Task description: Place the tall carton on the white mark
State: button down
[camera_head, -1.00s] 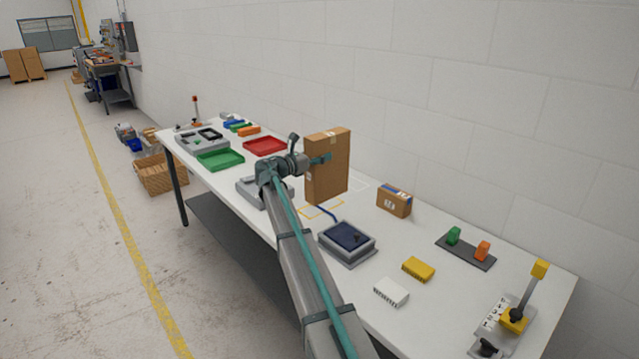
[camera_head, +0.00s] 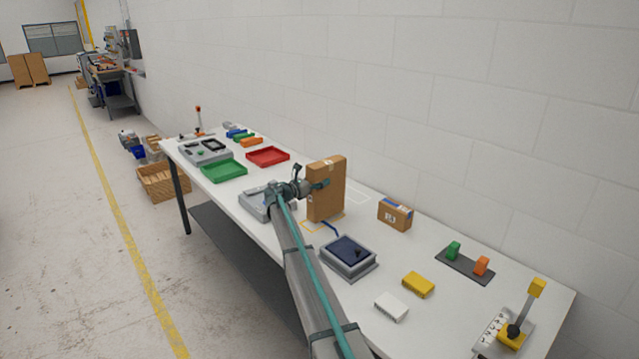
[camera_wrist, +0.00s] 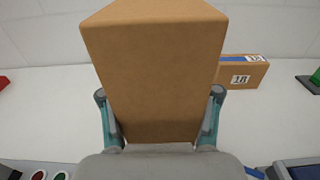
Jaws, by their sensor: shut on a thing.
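The tall brown carton (camera_head: 328,190) stands upright in my gripper (camera_head: 318,184), over or near the yellow outline (camera_head: 310,228) on the table. I cannot tell whether its base touches the table. The white mark (camera_head: 357,197) is a thin outline on the tabletop, behind and right of the carton and partly hidden by it. In the wrist view the carton (camera_wrist: 155,70) fills the middle, with my teal-sided gripper fingers (camera_wrist: 160,118) shut on its two sides.
A small labelled carton (camera_head: 395,214) sits to the right. A grey box with a dark blue top (camera_head: 348,252) is in front. Red (camera_head: 268,156) and green (camera_head: 223,171) trays lie to the left. The wall runs along the table's back edge.

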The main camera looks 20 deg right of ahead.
jog(key=shift+f+p, duration=0.35)
jog(key=shift+f, duration=0.55)
jog(key=shift+c, duration=1.2)
grip_release()
jog(key=shift+s, duration=0.1)
jog(key=shift+f, duration=0.15)
jog(key=b+v, duration=0.4)
jog(key=v, duration=0.7)
